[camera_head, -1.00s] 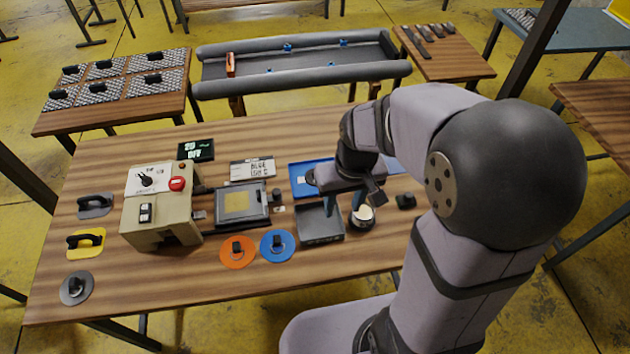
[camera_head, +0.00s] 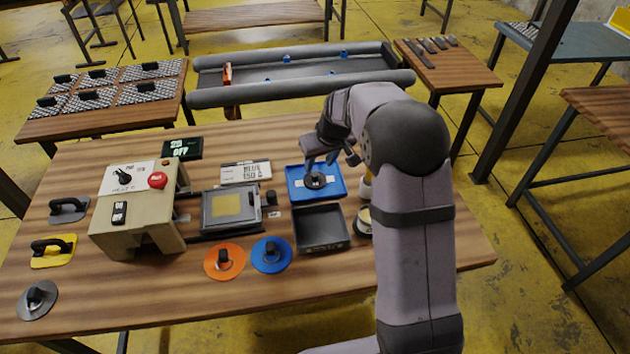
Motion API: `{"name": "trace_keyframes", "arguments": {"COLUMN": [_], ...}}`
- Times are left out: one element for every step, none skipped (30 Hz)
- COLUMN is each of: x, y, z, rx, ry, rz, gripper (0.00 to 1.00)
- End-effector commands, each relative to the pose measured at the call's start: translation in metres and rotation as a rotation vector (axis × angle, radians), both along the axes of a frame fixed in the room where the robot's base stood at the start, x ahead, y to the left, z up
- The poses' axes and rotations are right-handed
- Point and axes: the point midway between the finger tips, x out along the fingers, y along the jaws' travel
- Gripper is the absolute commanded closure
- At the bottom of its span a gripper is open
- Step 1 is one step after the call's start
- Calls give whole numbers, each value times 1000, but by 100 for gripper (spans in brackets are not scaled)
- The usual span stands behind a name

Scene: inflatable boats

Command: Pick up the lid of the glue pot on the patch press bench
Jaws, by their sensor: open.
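The glue pot (camera_head: 362,224) stands on the bench to the right of a dark grey tray, with a pale round top and dark side. My arm hides its right part. A dark round disc with a small knob (camera_head: 315,181), which looks like the lid, lies in the blue tray (camera_head: 296,192). My gripper (camera_head: 331,163) is open above the back of this tray, its fingers apart and pointing down. The disc is just in front of and below the left finger. No contact can be made out, and nothing shows between the fingers.
The dark grey tray (camera_head: 320,247) is empty. The beige press (camera_head: 137,216) with a red button stands at left, beside a framed plate (camera_head: 228,209). Orange (camera_head: 224,262) and blue (camera_head: 271,255) discs lie near the front. A pale object (camera_head: 365,188) is partly behind my arm.

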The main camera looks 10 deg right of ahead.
Motion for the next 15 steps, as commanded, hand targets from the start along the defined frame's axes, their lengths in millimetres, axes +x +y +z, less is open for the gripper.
{"name": "trace_keyframes", "arguments": {"x": [1,2,3,4,5,5,6,6,6,6,6,6,7,7,8], "y": [1,1,1,1,2,2,2,2,2,2,2,2,2,2,2], "z": [-3,-5,-8,-11,-13,-15,-16,-16,-17,-17,-17,-18,-19,-21,-23], "rx": [0,0,0,0,0,0,0,0,0,-1,0,0,0,0,0], "ry": [3,3,4,4,3,2,2,2,2,2,2,3,3,4,4], "rz": [0,1,1,1,1,1,1,1,1,1,1,1,1,1,0], "gripper": [60,60,60,60,60,60,60,60,60,60,60,60,60,60,60]}}
